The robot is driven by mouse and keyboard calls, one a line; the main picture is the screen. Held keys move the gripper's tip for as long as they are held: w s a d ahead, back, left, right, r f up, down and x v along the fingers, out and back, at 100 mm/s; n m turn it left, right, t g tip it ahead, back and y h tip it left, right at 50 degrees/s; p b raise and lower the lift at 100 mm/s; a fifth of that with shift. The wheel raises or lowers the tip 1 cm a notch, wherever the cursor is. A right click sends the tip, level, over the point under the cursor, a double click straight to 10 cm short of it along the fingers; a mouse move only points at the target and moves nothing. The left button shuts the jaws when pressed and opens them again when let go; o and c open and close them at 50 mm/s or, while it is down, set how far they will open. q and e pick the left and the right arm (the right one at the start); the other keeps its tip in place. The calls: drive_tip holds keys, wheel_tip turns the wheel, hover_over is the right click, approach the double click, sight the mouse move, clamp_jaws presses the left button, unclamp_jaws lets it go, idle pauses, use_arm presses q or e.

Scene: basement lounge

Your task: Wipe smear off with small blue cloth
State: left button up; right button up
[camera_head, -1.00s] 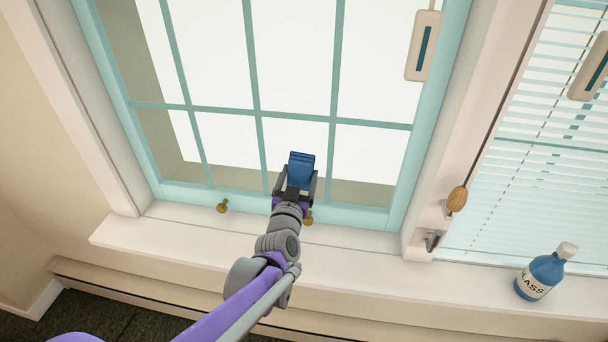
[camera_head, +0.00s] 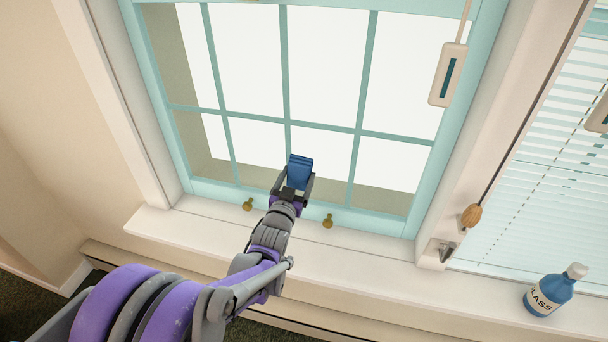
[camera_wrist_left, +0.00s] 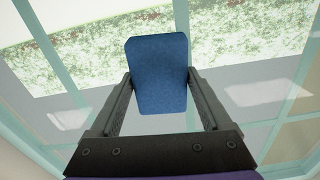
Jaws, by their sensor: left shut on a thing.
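The small blue cloth (camera_head: 299,170) is folded into a thick pad. My left gripper (camera_head: 294,184) is shut on it and holds it up in front of the lower middle panes of the teal-framed window (camera_head: 393,138). In the left wrist view the cloth (camera_wrist_left: 158,72) sits between the two dark fingers (camera_wrist_left: 160,95), with the window glass behind it. I cannot tell whether the cloth touches the glass. No smear can be made out on the panes. My right gripper is in neither view.
A blue bottle (camera_head: 549,292) with a white cap and a label stands on the sill (camera_head: 388,263) at the right. Two brass knobs (camera_head: 248,204) are on the window's bottom rail. A tan block (camera_head: 448,75) hangs on a cord at the upper right. Blinds (camera_head: 555,170) cover the right window.

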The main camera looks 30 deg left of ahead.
use_arm(q)
drive_tip(key=shift+s, duration=0.1)
drive_tip(key=shift+v, duration=2.95)
drive_tip(key=shift+s, duration=0.1)
drive_tip(key=v, duration=0.2)
drive_tip(key=shift+s, duration=0.4)
